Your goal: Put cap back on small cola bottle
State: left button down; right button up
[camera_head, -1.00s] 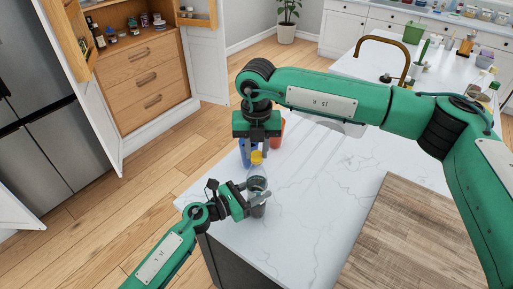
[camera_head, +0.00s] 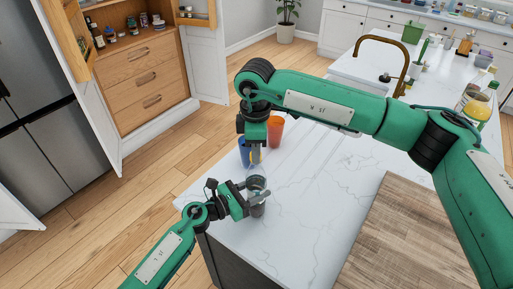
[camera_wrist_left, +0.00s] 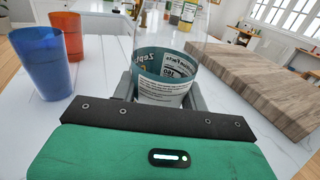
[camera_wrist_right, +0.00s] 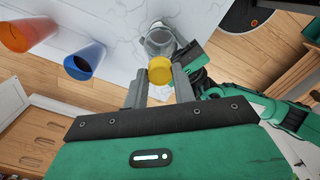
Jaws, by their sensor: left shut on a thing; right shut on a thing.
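The small cola bottle (camera_head: 257,185) is clear with a printed label and stands upright near the counter's corner. My left gripper (camera_head: 256,197) is shut around its side; the left wrist view shows the label (camera_wrist_left: 163,92) between the fingers. My right gripper (camera_head: 254,164) points down just above the bottle. In the right wrist view, its fingertips (camera_wrist_right: 159,84) are shut on the yellow cap (camera_wrist_right: 160,69). The bottle (camera_wrist_right: 159,40) appears just beyond the cap there. I cannot tell whether cap and bottle neck touch. In the head view the right fingers mostly hide the cap.
A blue cup (camera_head: 243,153) and an orange cup (camera_head: 276,131) stand on the white counter (camera_head: 310,190) behind the bottle. A wooden board (camera_head: 415,245) lies at the right. The counter between bottle and board is clear.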

pick_arm(q)
jog(key=shift+s+f, duration=0.1)
jog(key=shift+f, duration=0.05)
pick_arm(e)
jog(key=shift+s+a+m, duration=0.2)
jog(key=shift+a+m, duration=0.2)
jog(key=shift+m, duration=0.5)
pick_arm(q)
jog(key=shift+d, duration=0.1)
pick_arm(e)
jog(key=shift+w, duration=0.1)
jog(key=o, duration=0.9)
jog(key=shift+d, duration=0.1)
jog(key=shift+o, duration=0.2)
jog(key=shift+r, duration=0.15)
jog(key=shift+r, duration=2.15)
jog(key=shift+c, duration=0.3)
